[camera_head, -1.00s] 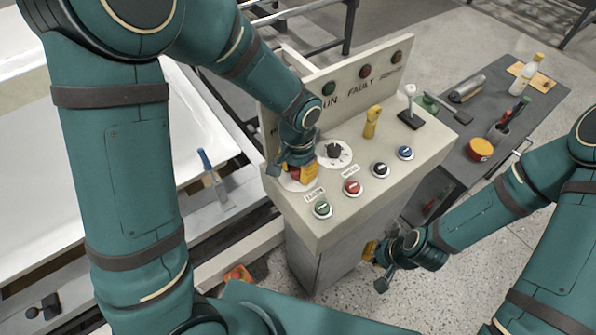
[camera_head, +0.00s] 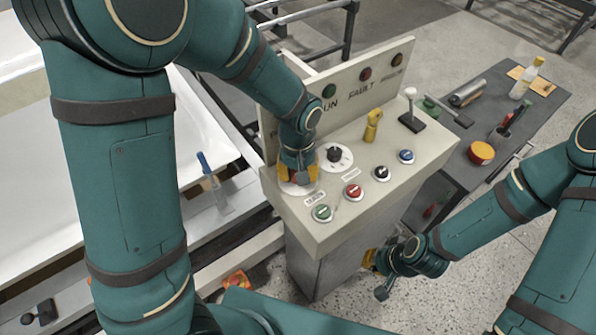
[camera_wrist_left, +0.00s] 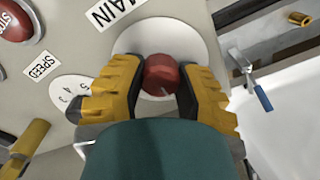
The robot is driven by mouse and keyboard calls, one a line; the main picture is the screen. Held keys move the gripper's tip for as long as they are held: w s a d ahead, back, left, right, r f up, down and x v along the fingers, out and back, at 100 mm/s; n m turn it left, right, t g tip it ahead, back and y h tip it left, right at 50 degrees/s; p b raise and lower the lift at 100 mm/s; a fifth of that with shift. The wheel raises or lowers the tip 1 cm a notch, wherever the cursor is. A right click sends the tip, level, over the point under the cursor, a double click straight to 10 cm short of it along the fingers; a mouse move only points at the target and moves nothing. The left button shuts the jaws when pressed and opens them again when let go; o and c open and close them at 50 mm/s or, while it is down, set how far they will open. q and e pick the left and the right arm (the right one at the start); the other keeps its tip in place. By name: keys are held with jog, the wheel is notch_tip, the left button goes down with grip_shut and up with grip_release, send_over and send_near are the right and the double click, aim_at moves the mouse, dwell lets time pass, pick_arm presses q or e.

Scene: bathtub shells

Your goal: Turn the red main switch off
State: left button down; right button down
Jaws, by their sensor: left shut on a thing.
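The red main switch (camera_wrist_left: 161,75) is a round knob on a white disc (camera_wrist_left: 196,38) beside the "MAIN" label (camera_wrist_left: 112,10) in the left wrist view. A short light mark shows on the knob. My left gripper (camera_head: 298,178) is at the front left of the sloping console (camera_head: 335,215). Its yellow fingers are shut on the knob from both sides, and in the head view they mostly hide it. My right gripper (camera_head: 376,272) hangs low beside the console's right side, away from the switch; its jaw opening is unclear.
Near the switch are a dial (camera_head: 335,155), green (camera_head: 322,213), red (camera_head: 353,192), black and blue buttons, a yellow handle (camera_head: 373,125) and a white-topped lever (camera_head: 410,95). A grey cart (camera_head: 545,105) stands right. A white tub (camera_head: 30,190) lies left.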

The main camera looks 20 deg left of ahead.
pick_arm(q)
jog(key=shift+s+f, duration=0.1)
jog(key=shift+s, duration=0.1)
dwell(0.3)
jog(key=c, duration=0.6)
grip_release()
jog(key=shift+o, duration=0.2)
jog(key=shift+w, duration=0.1)
jog(key=shift+r, duration=0.3)
notch_tip(320, 180, up, 12)
jog(key=shift+f, duration=0.2)
jog(key=shift+f, duration=0.1)
